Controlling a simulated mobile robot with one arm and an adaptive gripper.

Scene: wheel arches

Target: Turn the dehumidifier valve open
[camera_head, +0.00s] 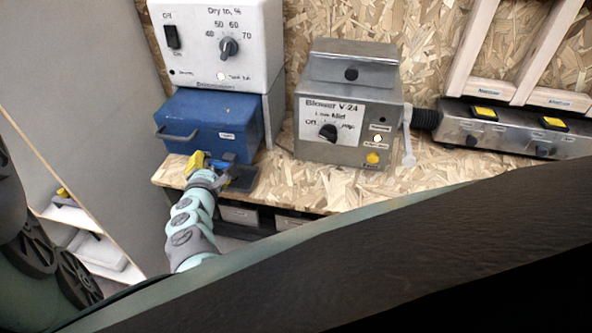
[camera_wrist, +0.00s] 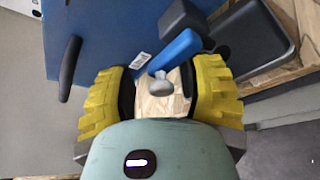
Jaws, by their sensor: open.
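The dehumidifier (camera_head: 215,25) is a white box with a dial and a switch, standing above a blue tank (camera_head: 205,118). The valve has a blue lever (camera_wrist: 178,50) with a grey end or stem (camera_wrist: 160,86), low at the tank's front. In the head view the lever (camera_head: 218,168) is a small blue patch, partly hidden by my gripper (camera_head: 220,170). My gripper's yellow fingers are open, and in the wrist view the gripper (camera_wrist: 162,88) has the grey part between its fingers, with gaps on both sides. I cannot tell whether anything touches.
A dark tray (camera_head: 243,180) lies just right of my gripper, by the wooden bench's front edge. A grey blower box (camera_head: 348,105) stands farther right. Bare bench (camera_head: 310,190) lies in front of it.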

